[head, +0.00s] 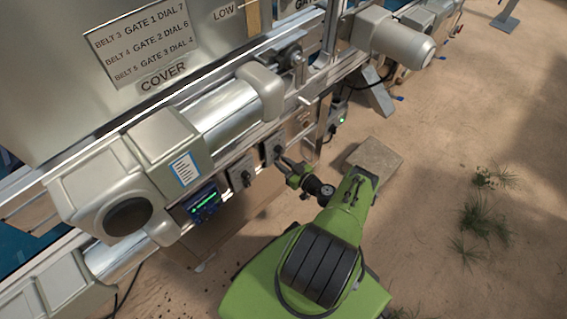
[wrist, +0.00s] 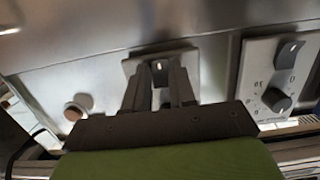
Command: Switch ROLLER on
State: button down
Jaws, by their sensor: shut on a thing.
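My gripper (head: 284,163) reaches a grey switch plate (head: 268,144) on the machine's front rail. In the wrist view its two dark fingers (wrist: 160,80) stand either side of a black rotary knob (wrist: 159,68) and are shut on it. The knob has a white mark near its top and sits on a light plate (wrist: 131,66). No ROLLER label can be read in either view, and the fingers hide part of the plate.
A second switch plate (head: 241,172) sits to the left; beyond it is a lit control display (head: 203,204). The wrist view shows a plate with two black knobs (wrist: 276,100) at right and a round button (wrist: 78,107) at left.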

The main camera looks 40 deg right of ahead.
jog(key=c, duration=0.9)
grip_release()
jog(key=s+p, duration=0.1)
jog(key=s, duration=0.4)
jog(key=s+r+p, duration=0.1)
jog(key=s, duration=0.4)
jog(key=s+r+p, duration=0.1)
jog(key=s, duration=0.4)
jog(key=shift+s+d, duration=0.2)
jog(key=shift+s, duration=0.15)
